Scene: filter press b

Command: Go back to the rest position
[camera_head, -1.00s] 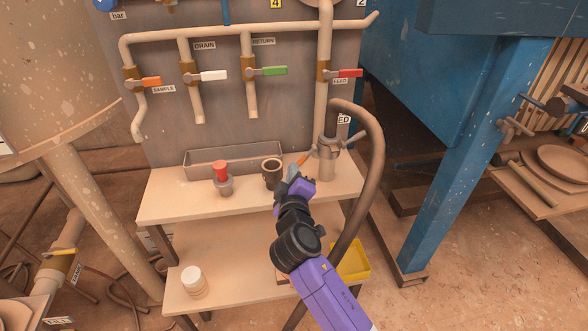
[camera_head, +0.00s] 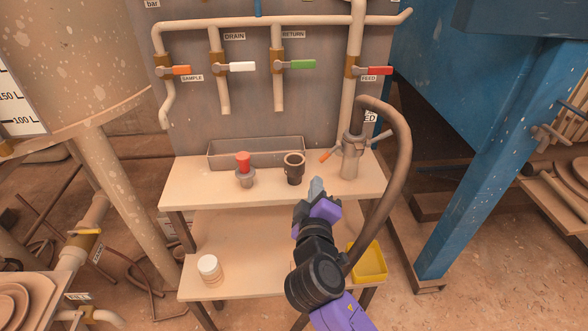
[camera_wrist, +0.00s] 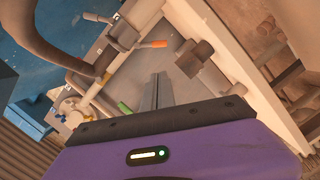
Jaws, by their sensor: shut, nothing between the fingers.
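My gripper (camera_head: 316,188) is shut and empty in the head view.
The upper shelf (camera_head: 215,189) holds a dark cup-like fitting (camera_head: 294,168), a red-topped fitting (camera_head: 244,170) and a grey tray (camera_head: 222,159). A white jar (camera_head: 209,269) and a yellow tray (camera_head: 369,264) are lower down. A blue post (camera_head: 470,170) stands to the right.

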